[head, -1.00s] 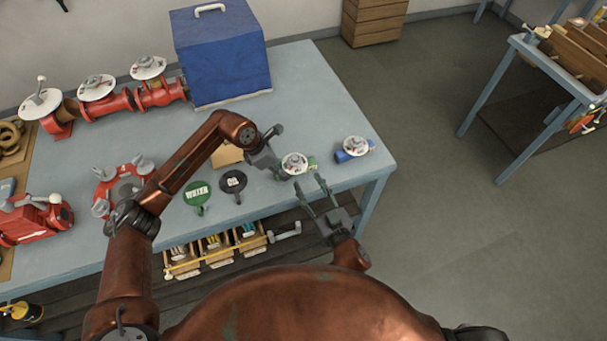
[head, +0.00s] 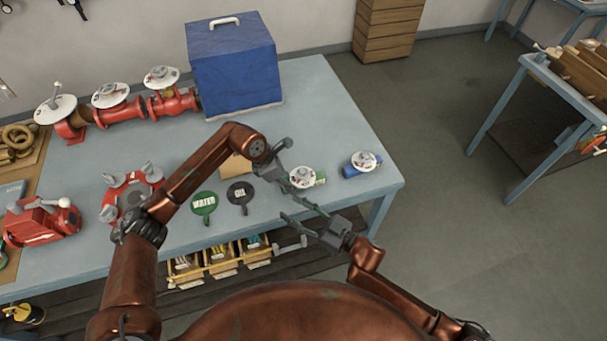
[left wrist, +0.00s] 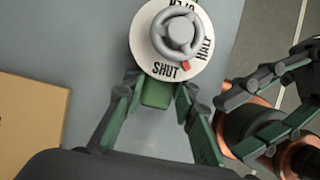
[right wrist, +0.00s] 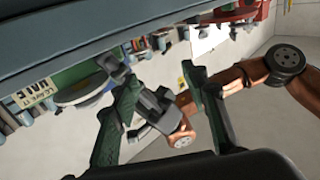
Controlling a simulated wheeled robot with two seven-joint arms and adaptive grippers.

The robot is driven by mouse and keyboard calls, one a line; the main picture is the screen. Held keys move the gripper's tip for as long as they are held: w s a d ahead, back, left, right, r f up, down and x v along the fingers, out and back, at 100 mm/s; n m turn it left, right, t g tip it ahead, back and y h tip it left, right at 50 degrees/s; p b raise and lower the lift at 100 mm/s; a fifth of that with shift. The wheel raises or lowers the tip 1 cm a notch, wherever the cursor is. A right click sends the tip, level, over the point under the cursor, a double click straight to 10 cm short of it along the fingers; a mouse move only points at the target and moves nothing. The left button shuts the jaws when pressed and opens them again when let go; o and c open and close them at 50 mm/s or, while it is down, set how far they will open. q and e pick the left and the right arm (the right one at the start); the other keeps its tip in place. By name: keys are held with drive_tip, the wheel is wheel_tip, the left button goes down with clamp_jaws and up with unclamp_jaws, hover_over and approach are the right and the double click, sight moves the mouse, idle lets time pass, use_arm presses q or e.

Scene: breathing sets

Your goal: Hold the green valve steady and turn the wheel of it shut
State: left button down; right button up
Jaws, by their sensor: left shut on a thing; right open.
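The green valve (head: 320,178) lies near the table's front edge, with a round white dial plate and a grey wheel (left wrist: 178,32) on top. In the left wrist view the dial reads OPEN, HALF and SHUT, and a red mark (left wrist: 187,65) sits between SHUT and HALF. My left gripper (head: 287,165) is shut on the valve's green body, with one finger on each side (left wrist: 155,92). My right gripper (head: 296,208) is open and empty, just in front of the valve and apart from it. The right wrist view shows the valve's dial (right wrist: 85,90) edge-on.
A blue valve (head: 360,165) stands to the right. WATER (head: 204,202) and OIL (head: 240,193) tags lie left of the valve, near a cardboard piece (head: 236,165). A blue box (head: 236,70) and red pipework (head: 120,110) stand behind. Small bins (head: 215,262) hang below the front edge.

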drive_tip(key=w+d+g, duration=0.1)
drive_tip(key=d, duration=0.1)
drive_tip(key=w+d+n+g, duration=0.1)
drive_tip(key=d, duration=0.1)
drive_tip(key=w+d+g+y, duration=0.1)
drive_tip(key=d, duration=0.1)
drive_tip(key=shift+w+d+f+n, duration=0.2)
drive_tip(key=shift+w+f+n, duration=0.05)
drive_tip(key=shift+n, duration=0.15)
approach(303, 174)
drive_tip(key=shift+w+d+f, duration=0.1)
drive_tip(key=shift+d+f, duration=0.5)
drive_tip(key=shift+d, duration=0.2)
drive_tip(key=shift+w+r, duration=0.15)
drive_tip(key=shift+w, duration=0.05)
drive_tip(key=x, duration=1.1)
drive_tip(key=shift+a, duration=0.3)
drive_tip(key=shift+c, duration=0.5)
drive_tip(key=shift+s, duration=0.1)
drive_tip(key=c, duration=0.8)
